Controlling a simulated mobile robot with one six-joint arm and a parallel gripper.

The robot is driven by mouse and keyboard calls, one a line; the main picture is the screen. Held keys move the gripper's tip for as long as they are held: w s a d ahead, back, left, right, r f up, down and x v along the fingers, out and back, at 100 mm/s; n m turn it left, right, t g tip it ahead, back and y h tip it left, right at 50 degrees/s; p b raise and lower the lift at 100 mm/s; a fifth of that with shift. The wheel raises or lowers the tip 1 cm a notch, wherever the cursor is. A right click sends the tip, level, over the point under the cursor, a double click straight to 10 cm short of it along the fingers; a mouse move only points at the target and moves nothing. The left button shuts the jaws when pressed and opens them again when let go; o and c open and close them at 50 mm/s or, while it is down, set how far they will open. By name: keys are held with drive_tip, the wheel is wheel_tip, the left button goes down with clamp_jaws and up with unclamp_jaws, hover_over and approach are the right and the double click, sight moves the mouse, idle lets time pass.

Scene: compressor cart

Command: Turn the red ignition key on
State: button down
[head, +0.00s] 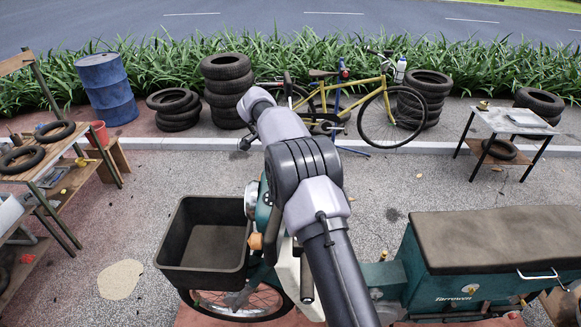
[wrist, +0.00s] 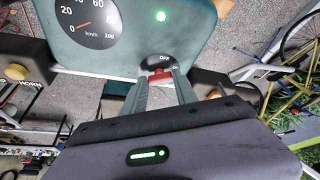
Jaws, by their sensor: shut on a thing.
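The red ignition key (wrist: 160,76) shows in the wrist view, at the lower edge of a teal dash panel (wrist: 190,40), just below a dark label reading OFF. My gripper (wrist: 160,84) is shut on the key, with one grey finger on each side of it.
In the head view a black bin (head: 205,245) sits at the cart's front, left of my arm. A teal box with a brown seat (head: 490,240) stands at right. A HORN button (wrist: 16,72) is left of the key. A yellow bicycle (head: 345,100) and tyres stand behind.

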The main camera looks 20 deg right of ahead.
drive_tip(key=c, duration=1)
unclamp_jaws()
drive_tip(key=shift+d, duration=0.2)
drive_tip(key=shift+o, duration=0.2)
drive_tip(key=shift+a, duration=0.1)
drive_tip(key=p+v, duration=0.4)
drive_tip(key=v, duration=1.3)
drive_tip(key=shift+r, duration=0.2)
